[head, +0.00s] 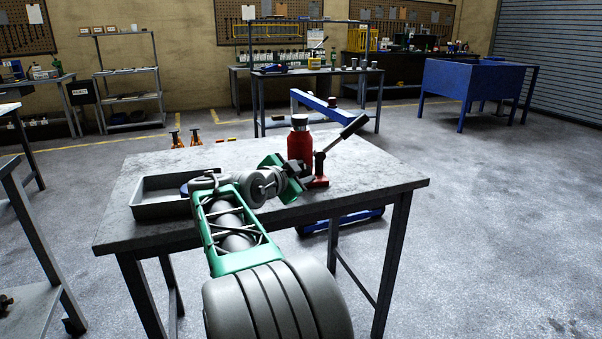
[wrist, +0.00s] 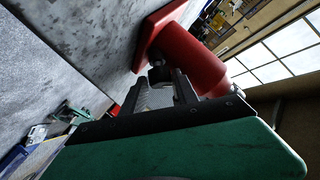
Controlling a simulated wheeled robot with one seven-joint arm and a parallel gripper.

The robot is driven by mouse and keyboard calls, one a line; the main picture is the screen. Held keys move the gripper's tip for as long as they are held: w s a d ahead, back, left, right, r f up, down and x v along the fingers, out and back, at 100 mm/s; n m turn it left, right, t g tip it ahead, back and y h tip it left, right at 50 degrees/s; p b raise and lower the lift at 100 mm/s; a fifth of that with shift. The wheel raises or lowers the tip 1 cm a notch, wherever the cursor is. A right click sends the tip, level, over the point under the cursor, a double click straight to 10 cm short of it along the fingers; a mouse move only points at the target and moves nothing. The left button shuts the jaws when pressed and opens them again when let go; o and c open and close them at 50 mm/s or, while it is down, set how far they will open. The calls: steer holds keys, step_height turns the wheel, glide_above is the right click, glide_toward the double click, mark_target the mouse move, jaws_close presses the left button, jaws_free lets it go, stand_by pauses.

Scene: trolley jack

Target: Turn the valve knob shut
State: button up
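A red jack (head: 299,146) with a dark cap stands on the grey table. Its pump lever (head: 345,131) has a black grip and slants up to the right. My gripper (head: 297,171) is at the jack's lower front. In the wrist view, the jack's red body (wrist: 195,65) and base plate (wrist: 158,32) are close ahead. The small dark valve knob (wrist: 159,75) sticks out low on the jack. My gripper's fingers (wrist: 161,82) are apart, with the knob at their tips. I cannot tell whether they press on it. The knob is hidden in the head view.
A grey tray (head: 160,208) lies on the table (head: 370,185) to the left, beside my arm. The table's right side is bare. A blue frame (head: 325,106) stands behind the table. Other benches and a blue bin (head: 475,80) are farther back.

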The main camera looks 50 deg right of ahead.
steer(key=o, duration=0.3)
steer(key=p+v, duration=0.1)
steer(key=v, duration=0.7)
steer(key=shift+w+p, duration=0.1)
steer(key=shift+p, duration=0.2)
